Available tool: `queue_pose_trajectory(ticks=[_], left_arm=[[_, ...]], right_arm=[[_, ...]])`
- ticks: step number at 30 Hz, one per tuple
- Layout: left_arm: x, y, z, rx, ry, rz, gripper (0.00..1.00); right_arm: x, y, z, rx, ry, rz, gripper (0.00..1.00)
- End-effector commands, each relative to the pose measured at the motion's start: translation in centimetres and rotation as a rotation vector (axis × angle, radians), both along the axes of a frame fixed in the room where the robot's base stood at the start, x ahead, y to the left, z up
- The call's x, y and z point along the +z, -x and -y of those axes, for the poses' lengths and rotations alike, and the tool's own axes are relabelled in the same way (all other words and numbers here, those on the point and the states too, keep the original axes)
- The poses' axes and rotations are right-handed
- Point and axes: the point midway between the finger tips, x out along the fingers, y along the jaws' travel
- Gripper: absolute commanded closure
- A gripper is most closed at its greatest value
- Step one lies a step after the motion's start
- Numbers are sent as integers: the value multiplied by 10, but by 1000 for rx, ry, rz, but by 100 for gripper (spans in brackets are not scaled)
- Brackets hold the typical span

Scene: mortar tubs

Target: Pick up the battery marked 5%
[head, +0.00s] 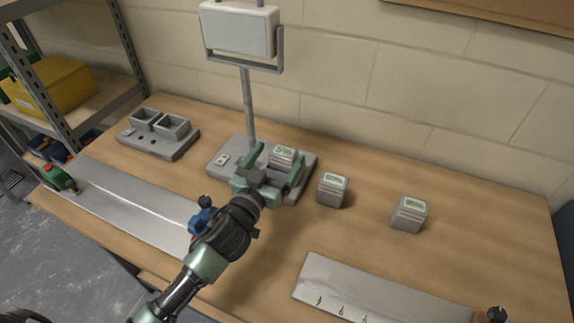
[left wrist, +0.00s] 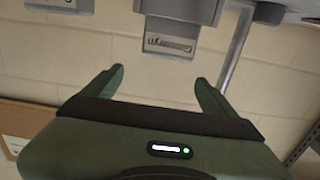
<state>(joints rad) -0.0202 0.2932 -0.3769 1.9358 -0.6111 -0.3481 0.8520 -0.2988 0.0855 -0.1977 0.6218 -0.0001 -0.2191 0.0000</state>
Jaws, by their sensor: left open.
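Three grey batteries with pale green display labels are in the head view. One battery (head: 284,155) is on the grey stand base, a second (head: 333,188) is on the table to its right, and a third (head: 410,213) is farther right. The label digits are too small to read surely. My left gripper (head: 276,161) is open, its green fingers reaching toward the battery on the base. In the left wrist view a battery (left wrist: 170,42) lies ahead of the open fingertips (left wrist: 157,80), apart from them. My right gripper is not in view.
The stand base (head: 228,150) carries a post with a grey box (head: 238,30). A grey block with two square cups (head: 158,138) is at back left. A metal plate (head: 130,203) lies front left, a numbered strip (head: 370,290) front right. Wood between the batteries is clear.

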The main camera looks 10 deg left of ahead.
Motion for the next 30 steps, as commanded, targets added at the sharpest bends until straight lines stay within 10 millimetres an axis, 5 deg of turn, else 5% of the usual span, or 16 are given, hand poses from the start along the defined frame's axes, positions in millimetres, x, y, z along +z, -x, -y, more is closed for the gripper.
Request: queue_pose_trajectory(ticks=[10, 30], left_arm=[[-44, 0, 0, 0, 0, 0, 13], [-45, -73, 9, 0, -1, 0, 13]], right_arm=[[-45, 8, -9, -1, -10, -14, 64], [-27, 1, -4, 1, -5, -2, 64]])
